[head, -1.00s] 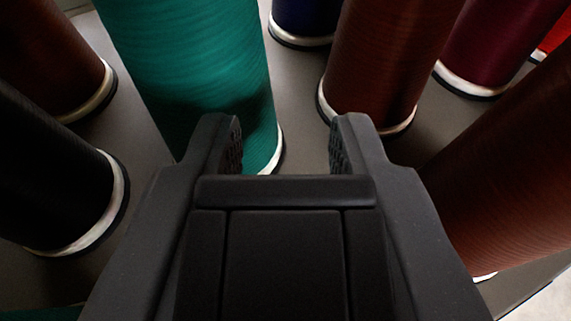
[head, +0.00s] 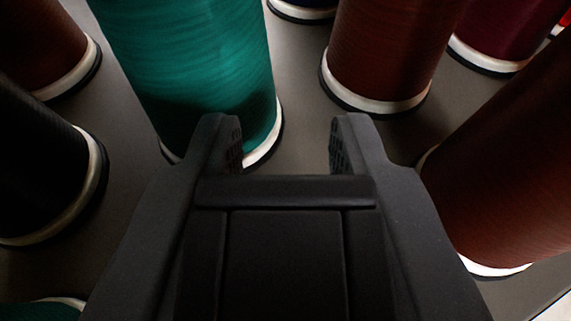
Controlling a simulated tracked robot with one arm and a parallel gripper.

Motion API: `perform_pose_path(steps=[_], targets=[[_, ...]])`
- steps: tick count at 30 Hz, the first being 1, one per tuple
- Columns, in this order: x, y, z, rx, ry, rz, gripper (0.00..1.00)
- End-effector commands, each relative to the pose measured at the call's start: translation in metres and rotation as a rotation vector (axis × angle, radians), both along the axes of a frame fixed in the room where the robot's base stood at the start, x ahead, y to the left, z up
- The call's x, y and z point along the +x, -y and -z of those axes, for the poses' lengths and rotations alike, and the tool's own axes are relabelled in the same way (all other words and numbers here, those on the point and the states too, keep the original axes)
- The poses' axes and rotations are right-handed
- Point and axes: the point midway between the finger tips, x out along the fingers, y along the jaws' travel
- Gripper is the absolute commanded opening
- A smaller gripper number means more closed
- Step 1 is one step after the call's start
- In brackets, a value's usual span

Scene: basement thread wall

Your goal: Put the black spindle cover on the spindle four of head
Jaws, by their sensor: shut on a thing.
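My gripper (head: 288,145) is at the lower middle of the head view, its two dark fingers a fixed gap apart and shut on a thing. The held thing cannot be made out; only bare grey surface shows between the fingertips, and the dark gripper body hides what is below. I cannot pick out a black spindle cover or the spindle four for sure. A black, thread-wound spool (head: 38,165) with a white base ring stands at the left edge.
A teal spool (head: 190,70) stands just beyond my left finger. A brown spool (head: 388,50) is ahead, and another brown spool (head: 510,180) is close on the right. More spools stand at the far left and back. Grey surface (head: 300,120) shows between them.

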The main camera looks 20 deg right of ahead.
Motion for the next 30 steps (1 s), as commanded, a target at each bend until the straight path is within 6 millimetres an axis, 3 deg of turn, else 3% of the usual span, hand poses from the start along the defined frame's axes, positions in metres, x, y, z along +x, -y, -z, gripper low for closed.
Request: perform_pose_path(steps=[27,28,30], targets=[[-0.0011,-0.0010,0.0046,0.000,0.000,-0.001,0.04],[-0.0011,-0.0010,0.0046,0.000,0.000,-0.001,0.30],[-0.0011,-0.0010,0.0046,0.000,0.000,-0.001,0.50]])
